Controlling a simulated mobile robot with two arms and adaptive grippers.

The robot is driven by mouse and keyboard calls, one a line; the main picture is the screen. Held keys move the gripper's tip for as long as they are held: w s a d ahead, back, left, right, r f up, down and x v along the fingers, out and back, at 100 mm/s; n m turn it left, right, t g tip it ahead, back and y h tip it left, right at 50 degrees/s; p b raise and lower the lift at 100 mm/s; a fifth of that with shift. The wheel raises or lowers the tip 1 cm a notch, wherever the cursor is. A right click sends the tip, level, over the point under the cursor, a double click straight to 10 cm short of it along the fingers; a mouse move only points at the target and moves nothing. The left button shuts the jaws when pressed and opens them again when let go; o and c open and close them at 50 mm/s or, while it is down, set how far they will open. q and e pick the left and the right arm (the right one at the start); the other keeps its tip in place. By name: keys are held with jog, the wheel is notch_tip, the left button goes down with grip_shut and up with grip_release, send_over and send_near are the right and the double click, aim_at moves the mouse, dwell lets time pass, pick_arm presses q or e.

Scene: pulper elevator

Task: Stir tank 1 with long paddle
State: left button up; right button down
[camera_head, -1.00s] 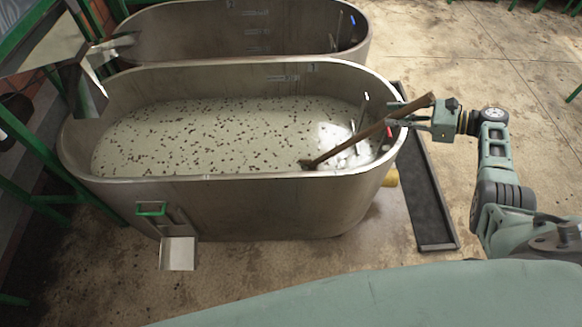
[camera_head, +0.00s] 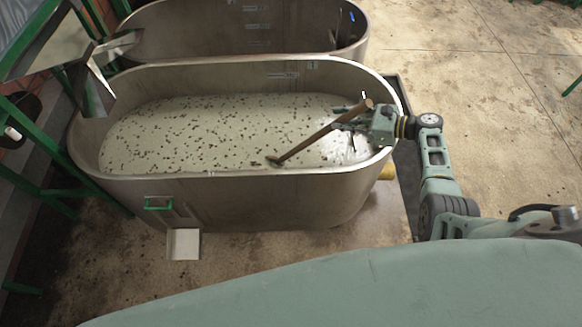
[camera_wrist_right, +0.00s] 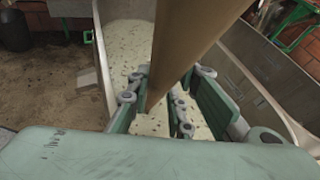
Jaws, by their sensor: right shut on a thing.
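The near metal tank (camera_head: 250,195) holds pale liquid (camera_head: 190,130) with several dark specks on its surface. The long wooden paddle (camera_head: 318,134) leans at a slant, its lower end at the liquid near the tank's front wall and its top up to the right. My right gripper (camera_head: 352,121) is shut on the paddle's upper shaft, above the right end of the tank. The right wrist view shows the paddle shaft (camera_wrist_right: 195,40) between the fingers (camera_wrist_right: 155,103). The paddle's lowest part is hidden in the liquid. My left gripper is not in view.
A second metal tank (camera_head: 190,25) stands behind. A metal chute (camera_head: 100,85) and green frame (camera_head: 60,195) are at the left. A green-handled gate (camera_head: 158,203) and small spout (camera_head: 183,244) are on the near tank's front.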

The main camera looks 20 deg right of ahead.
jog(key=shift+r, duration=0.1)
jog(key=s+d+b, duration=0.2)
jog(key=d+b, duration=0.5)
jog(key=d, duration=0.3)
jog(key=s+d+b, duration=0.3)
jog(key=d+b, duration=0.4)
jog(key=d, duration=0.4)
jog(key=shift+d+b, duration=0.25)
jog(key=shift+b, duration=0.1)
